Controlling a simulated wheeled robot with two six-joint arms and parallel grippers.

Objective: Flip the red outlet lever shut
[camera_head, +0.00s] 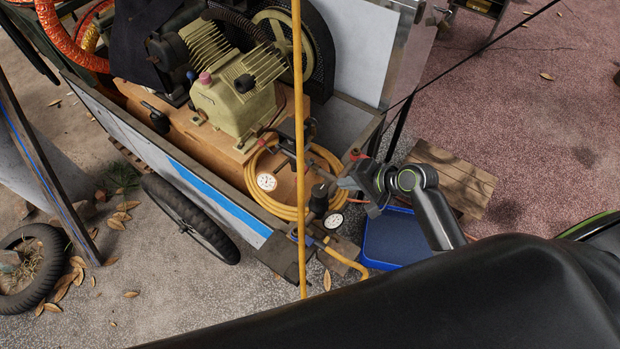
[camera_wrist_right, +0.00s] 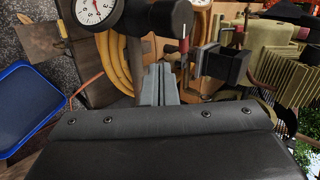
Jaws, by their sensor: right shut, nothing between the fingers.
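A red-tipped lever (camera_wrist_right: 184,46) stands up just ahead of and to the right of my right fingertips in the wrist view, with a small visible space between them. A small red piece (camera_head: 357,153) shows beside my right wrist in the head view; I cannot tell whether it is the same lever. My right gripper (camera_head: 346,184) is at the cart's near end. Its grey fingers (camera_wrist_right: 160,84) are shut with nothing between them. A black cylindrical knob (camera_head: 318,198) is just beyond the fingertips, also in the wrist view (camera_wrist_right: 170,18). My left gripper is not in view.
A white gauge (camera_head: 333,222) sits beside the knob; another gauge (camera_head: 266,182) lies by the coiled yellow hose (camera_head: 285,208). The compressor (camera_head: 235,95) stands farther back on the cart. A yellow upright line (camera_head: 299,100) crosses the head view. A blue tray (camera_head: 395,238) is below my right arm.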

